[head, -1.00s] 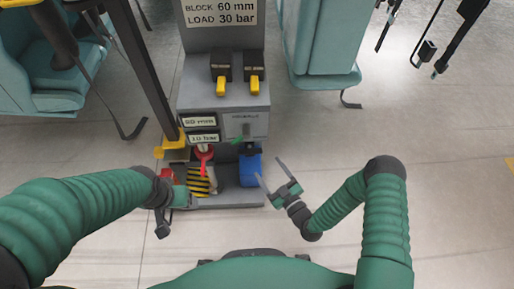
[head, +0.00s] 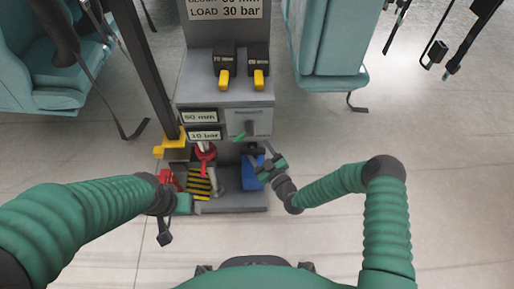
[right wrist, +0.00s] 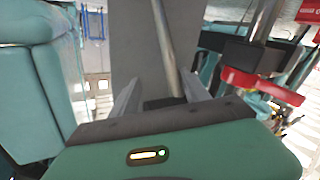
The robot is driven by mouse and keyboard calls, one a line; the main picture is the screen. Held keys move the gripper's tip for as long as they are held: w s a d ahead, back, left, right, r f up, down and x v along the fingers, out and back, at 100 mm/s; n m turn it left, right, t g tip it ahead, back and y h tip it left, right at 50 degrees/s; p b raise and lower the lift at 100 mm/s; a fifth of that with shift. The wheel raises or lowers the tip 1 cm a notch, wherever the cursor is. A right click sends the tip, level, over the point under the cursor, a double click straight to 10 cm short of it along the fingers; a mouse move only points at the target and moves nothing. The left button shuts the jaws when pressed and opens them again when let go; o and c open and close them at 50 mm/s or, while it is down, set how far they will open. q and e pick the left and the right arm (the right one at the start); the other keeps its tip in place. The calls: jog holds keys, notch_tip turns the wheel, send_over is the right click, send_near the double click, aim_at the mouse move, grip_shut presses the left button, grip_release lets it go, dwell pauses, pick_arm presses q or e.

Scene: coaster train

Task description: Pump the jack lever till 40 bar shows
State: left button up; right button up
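The grey jack stand (head: 235,95) shows a "60 mm" plate (head: 199,117) above a "10 bar" plate (head: 205,134). A pale slanted rod (head: 214,182), possibly the lever, stands low beside the striped block (head: 198,184). My right gripper (head: 258,152) is open in front of the blue box (head: 250,178). In the right wrist view, a metal rod (right wrist: 166,45) lies between the spread fingers (right wrist: 160,92) in the picture; I cannot tell whether they touch it. My left gripper (head: 172,200) is low left, by a red part (head: 168,180); its fingers are unclear.
Two black switches with yellow handles (head: 224,78) and (head: 259,78) sit on the stand. A sign (head: 225,10) above reads "LOAD 30 bar". A red fitting (head: 204,152) is below the plates. Teal seats (head: 330,50) flank it.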

grip_shut()
jog(key=shift+s+a+f+p, duration=0.1)
jog(key=shift+s+f+p, duration=0.35)
jog(key=shift+s, duration=0.2)
jog(key=shift+f, duration=0.1)
jog(key=o, duration=0.5)
grip_release()
jog(key=p+v, duration=0.6)
jog(key=v, duration=1.1)
jog(key=shift+f, duration=0.1)
dwell(0.3)
